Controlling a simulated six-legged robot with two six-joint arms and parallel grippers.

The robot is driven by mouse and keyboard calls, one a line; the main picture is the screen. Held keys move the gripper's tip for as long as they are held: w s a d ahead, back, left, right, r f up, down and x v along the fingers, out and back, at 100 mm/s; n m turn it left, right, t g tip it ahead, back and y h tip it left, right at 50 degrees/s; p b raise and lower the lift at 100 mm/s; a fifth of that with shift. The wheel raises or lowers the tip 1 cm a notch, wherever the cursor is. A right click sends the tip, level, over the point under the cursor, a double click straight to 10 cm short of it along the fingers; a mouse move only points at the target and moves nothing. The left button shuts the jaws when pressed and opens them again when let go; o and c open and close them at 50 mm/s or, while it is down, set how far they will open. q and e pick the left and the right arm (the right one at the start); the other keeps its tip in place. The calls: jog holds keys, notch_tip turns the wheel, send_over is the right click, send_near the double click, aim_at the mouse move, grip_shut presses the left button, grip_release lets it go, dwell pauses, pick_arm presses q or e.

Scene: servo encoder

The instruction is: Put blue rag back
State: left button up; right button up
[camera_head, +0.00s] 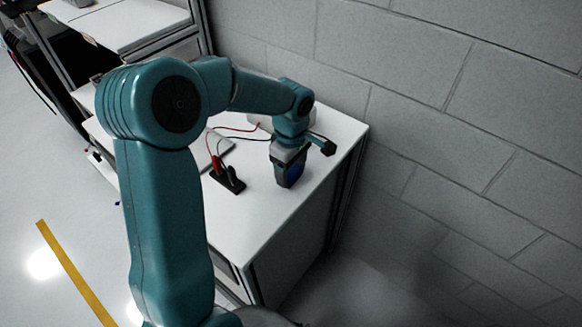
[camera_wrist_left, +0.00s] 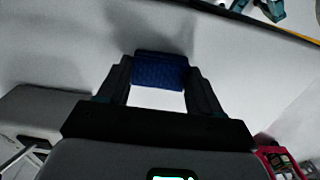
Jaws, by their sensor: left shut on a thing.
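The blue rag (camera_wrist_left: 160,70) is a small dark-blue textured piece between the two fingers of my left gripper (camera_wrist_left: 160,84) in the left wrist view. In the head view the left gripper (camera_head: 288,180) points down over the right part of the white worktop (camera_head: 255,215), shut on the rag, and a bit of blue (camera_head: 295,172) shows at its jaws. I cannot tell whether the rag touches the worktop. My right gripper is not in view.
A black holder (camera_head: 228,180) with red and black leads stands left of the gripper. Thin cables run across the worktop behind it. A block wall (camera_head: 440,130) closes off the right side. The front of the worktop is clear.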

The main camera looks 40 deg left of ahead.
aim_at(291, 172)
pick_arm(q)
jog(key=shift+f, duration=0.2)
jog(key=o, duration=0.9)
jog(key=shift+w, duration=0.1)
jog(key=shift+o, duration=0.2)
jog(key=shift+r, duration=0.7)
notch_tip(291, 172, up, 11)
